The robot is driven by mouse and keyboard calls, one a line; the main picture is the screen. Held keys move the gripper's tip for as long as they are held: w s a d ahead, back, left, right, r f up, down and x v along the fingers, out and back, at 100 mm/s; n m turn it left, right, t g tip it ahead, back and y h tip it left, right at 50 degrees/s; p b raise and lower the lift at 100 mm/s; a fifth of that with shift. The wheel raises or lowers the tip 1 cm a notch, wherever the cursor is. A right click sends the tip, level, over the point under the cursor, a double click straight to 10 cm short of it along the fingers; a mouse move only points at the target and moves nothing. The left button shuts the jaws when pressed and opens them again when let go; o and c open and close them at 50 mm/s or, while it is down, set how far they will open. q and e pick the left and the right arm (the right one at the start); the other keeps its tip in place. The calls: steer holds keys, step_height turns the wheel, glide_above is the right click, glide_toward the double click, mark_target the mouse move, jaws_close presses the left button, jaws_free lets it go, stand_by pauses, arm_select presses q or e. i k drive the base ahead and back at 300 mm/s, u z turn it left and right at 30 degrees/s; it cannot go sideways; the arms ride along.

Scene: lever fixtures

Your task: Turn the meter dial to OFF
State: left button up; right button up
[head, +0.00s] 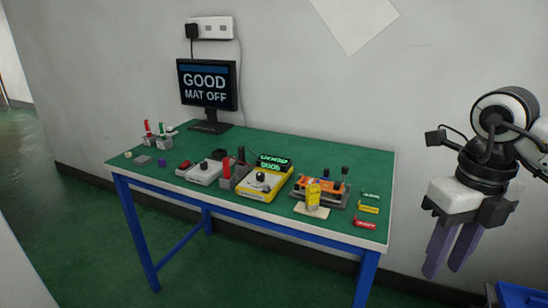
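The yellow meter (257,191) lies on the green-topped table, near the middle of its front edge. Its dial (263,179) is a dark knob on a pale face; its setting is too small to read. A green-lit display (273,161) stands at the back of the meter. My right gripper (444,273) hangs in the air to the right of the table, well away from the meter. Its two purple fingers point down with a gap between them, and nothing is held. My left gripper is not in view.
A monitor (207,84) reading "GOOD MAT OFF" stands at the back left. Left of the meter are a grey box (205,173) and red-handled probes (233,170). Right of it are an orange fixture (318,187), a yellow block (313,195) and small coloured tags (368,209). The wall is behind.

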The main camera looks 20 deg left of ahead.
mark_target(259, 176)
steer(key=i, duration=1.5)
steer(key=u, duration=1.85)
